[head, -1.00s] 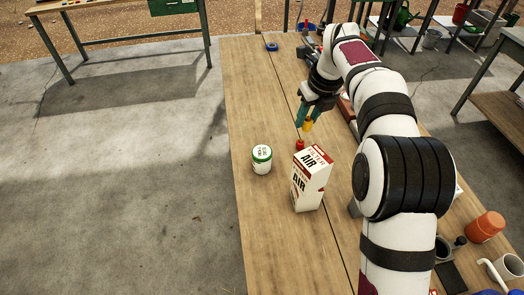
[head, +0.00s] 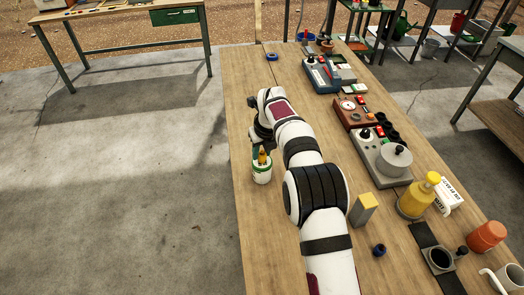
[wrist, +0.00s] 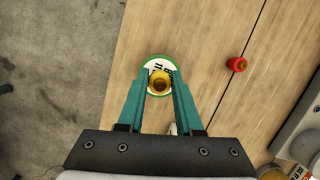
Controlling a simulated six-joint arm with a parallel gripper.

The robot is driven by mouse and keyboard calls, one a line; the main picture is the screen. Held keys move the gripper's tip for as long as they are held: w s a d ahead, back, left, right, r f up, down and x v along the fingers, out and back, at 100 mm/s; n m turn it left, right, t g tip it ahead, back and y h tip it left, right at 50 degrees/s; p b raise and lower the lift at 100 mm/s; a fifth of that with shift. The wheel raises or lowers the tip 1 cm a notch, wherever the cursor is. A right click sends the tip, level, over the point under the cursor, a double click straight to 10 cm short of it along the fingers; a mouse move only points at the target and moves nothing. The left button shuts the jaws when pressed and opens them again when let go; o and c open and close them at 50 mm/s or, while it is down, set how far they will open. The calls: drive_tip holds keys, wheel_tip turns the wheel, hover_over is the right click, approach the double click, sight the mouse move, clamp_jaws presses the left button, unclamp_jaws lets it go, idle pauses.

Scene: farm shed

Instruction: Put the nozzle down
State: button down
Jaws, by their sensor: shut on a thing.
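The brass-yellow nozzle (head: 262,158) is between the fingers of my gripper (head: 259,152), which is shut on it. In the wrist view the nozzle (wrist: 160,83) sits between the green fingertips (wrist: 160,88). Directly under it is a white can with a green rim (head: 262,175), whose printed lid (wrist: 155,66) shows around the nozzle. I cannot tell whether the nozzle touches the lid or hangs just above it.
A small red part (wrist: 237,64) lies on the wooden bench right of the can. Devices (head: 382,158) and a yellow-topped bottle (head: 418,195) line the bench's right side. Bare bench (head: 250,95) lies beyond the can. The bench's left edge is close to the can.

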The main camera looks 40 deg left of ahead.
drive_tip(key=c, duration=0.6)
unclamp_jaws()
drive_tip(key=shift+f, duration=0.1)
drive_tip(key=v, duration=1.2)
drive_tip(key=d+r+n, duration=0.1)
drive_tip(key=d+r, duration=0.1)
drive_tip(key=d, duration=0.2)
drive_tip(key=d+r+n, duration=0.1)
drive_tip(key=d+n, duration=0.1)
drive_tip(key=d, duration=0.3)
drive_tip(key=s+d+r+n, duration=0.1)
drive_tip(key=d+r, duration=0.1)
drive_tip(key=d, duration=0.2)
drive_tip(key=shift+d+r+h, duration=0.35)
drive_tip(key=shift+r+h, duration=0.05)
drive_tip(key=s+d+n+g, duration=0.1)
drive_tip(key=s+d+n, duration=0.9)
drive_tip(key=s+d, duration=0.95)
drive_tip(key=s+d+f+n, duration=0.1)
drive_tip(key=s, duration=0.1)
drive_tip(key=s+d+f+n, duration=0.1)
drive_tip(key=s+f+n, duration=0.1)
drive_tip(key=s, duration=0.1)
drive_tip(key=s+d+f+n, duration=0.1)
drive_tip(key=s+d, duration=0.1)
drive_tip(key=shift+s+f+n+g, duration=0.25)
drive_tip(key=shift+s+n+g, duration=0.15)
